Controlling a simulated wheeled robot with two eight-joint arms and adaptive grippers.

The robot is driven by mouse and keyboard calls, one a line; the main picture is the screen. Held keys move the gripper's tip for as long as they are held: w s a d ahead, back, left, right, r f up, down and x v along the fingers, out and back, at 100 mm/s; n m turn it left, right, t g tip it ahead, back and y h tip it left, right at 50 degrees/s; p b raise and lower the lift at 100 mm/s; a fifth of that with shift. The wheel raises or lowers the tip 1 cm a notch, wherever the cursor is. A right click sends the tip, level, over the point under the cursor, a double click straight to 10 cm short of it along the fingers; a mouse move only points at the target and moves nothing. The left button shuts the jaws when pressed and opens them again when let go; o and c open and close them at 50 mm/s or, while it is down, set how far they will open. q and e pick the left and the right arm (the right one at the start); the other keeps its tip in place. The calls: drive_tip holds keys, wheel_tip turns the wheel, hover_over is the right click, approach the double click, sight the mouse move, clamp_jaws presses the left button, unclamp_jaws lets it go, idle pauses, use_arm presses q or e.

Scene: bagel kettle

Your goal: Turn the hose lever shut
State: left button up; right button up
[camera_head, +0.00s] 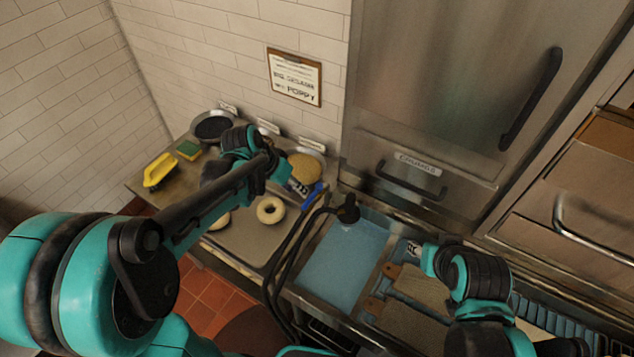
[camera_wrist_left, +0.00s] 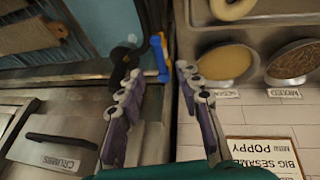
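The blue hose lever (camera_head: 316,196) sits beside the dark hose head (camera_head: 348,209) at the back-left corner of the sink. In the left wrist view the lever (camera_wrist_left: 146,78) reaches from the dark hose fitting (camera_wrist_left: 118,62) to between or just beyond my fingertips. My left gripper (camera_head: 298,184) is by the lever; in the wrist view it (camera_wrist_left: 160,74) is open, its fingers wide apart. I cannot tell whether either finger touches the lever. My right gripper (camera_head: 413,248) hangs over the sink's right side; its fingers are too small to read.
Black hoses (camera_head: 283,262) drop down the front left of the blue water sink (camera_head: 345,265). A bagel (camera_head: 270,210) lies on the tray (camera_head: 245,240) to the left, with a seed bowl (camera_head: 306,168) behind. Boards (camera_head: 425,288) lie right. The crumbs drawer (camera_head: 410,180) stands behind.

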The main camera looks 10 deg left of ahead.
sight(309, 199)
use_arm(q)
drive_tip(key=b+x, duration=0.1)
drive_tip(key=x, duration=0.7)
drive_tip(key=shift+d+r+b, duration=0.1)
drive_tip(key=shift+d+b, duration=0.05)
drive_tip(key=shift+b, duration=0.15)
clamp_jaws()
